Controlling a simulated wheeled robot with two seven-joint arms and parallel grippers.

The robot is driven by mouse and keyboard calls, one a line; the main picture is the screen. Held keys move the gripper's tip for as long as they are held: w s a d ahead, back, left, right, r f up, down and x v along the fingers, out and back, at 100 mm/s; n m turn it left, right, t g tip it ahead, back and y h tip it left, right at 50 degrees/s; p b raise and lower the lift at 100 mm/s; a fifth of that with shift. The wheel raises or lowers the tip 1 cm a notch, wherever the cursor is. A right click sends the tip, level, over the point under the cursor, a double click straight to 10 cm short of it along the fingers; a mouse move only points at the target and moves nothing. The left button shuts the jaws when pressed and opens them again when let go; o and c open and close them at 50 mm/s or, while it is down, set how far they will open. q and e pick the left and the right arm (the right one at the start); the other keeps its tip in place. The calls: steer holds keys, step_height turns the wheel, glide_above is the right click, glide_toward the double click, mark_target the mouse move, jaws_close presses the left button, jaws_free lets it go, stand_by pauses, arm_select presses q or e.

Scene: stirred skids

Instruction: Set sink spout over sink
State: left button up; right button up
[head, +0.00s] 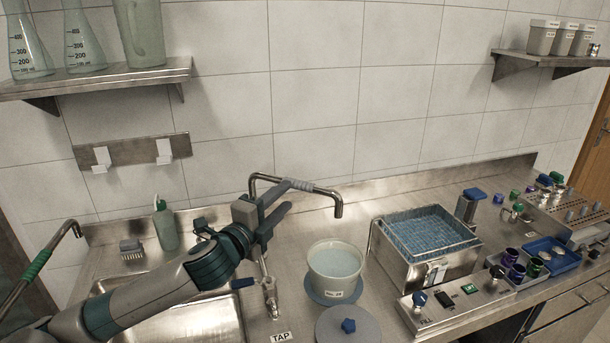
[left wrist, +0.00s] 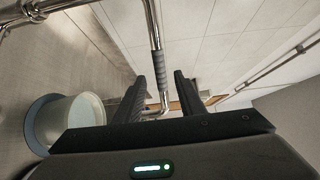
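The sink spout (head: 325,191) is a bent metal pipe with a grey ribbed sleeve. Its outlet points down at the right, above the counter near a white tub, not above the sink. The steel sink basin (head: 205,322) is at the lower left, partly hidden by my left arm. My left gripper (head: 287,198) is at the spout's sleeve. In the left wrist view, its two dark fingers (left wrist: 160,95) stand apart, with the spout (left wrist: 155,62) running across the gap between them; no finger clearly touches it. My right gripper is not in view.
The white tub (head: 335,264) stands on a blue disc, with a grey lid (head: 347,327) in front. A steel bath with a blue rack (head: 425,235) is to the right. A green bottle (head: 165,227) and brush stand behind the sink. Another pipe with a green sleeve (head: 38,265) is far left.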

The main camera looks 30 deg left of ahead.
arm_select(q)
steer(key=w+p, duration=0.3)
steer(key=w, duration=0.8)
steer(key=shift+w+a+p, duration=0.2)
steer(key=shift+a+p, duration=0.15)
jaws_close()
